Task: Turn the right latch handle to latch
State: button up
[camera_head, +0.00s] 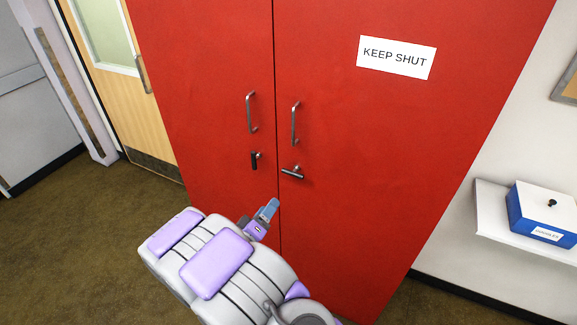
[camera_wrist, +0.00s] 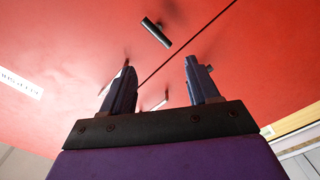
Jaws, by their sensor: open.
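The right latch handle (camera_head: 292,173) is a dark T-bar on the right red cabinet door, lying nearly horizontal beside the door seam. In the wrist view, which looks upside down, it is the dark bar (camera_wrist: 157,33) beyond the fingers, tilted and apart from them. The left latch handle (camera_head: 255,160) is a black bar pointing down on the left door. My gripper (camera_head: 268,210) is below both latches, in front of the seam. Its two fingers (camera_wrist: 158,75) are spread with nothing held between them.
Metal pull handles (camera_head: 251,112) and (camera_head: 295,123) stick out above the latches. A "KEEP SHUT" sign (camera_head: 396,57) is on the right door. A shelf (camera_head: 489,222) with a blue and white box (camera_head: 543,213) stands at right. A wooden door (camera_head: 130,90) is at left.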

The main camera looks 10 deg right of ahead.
aim_at(292, 173)
jog(key=b+x, duration=0.1)
jog(key=x, duration=1.6)
jog(key=shift+w+d+r+b, duration=0.1)
jog(key=shift+r+b, duration=0.1)
jog(key=shift+b, duration=0.15)
grip_shut()
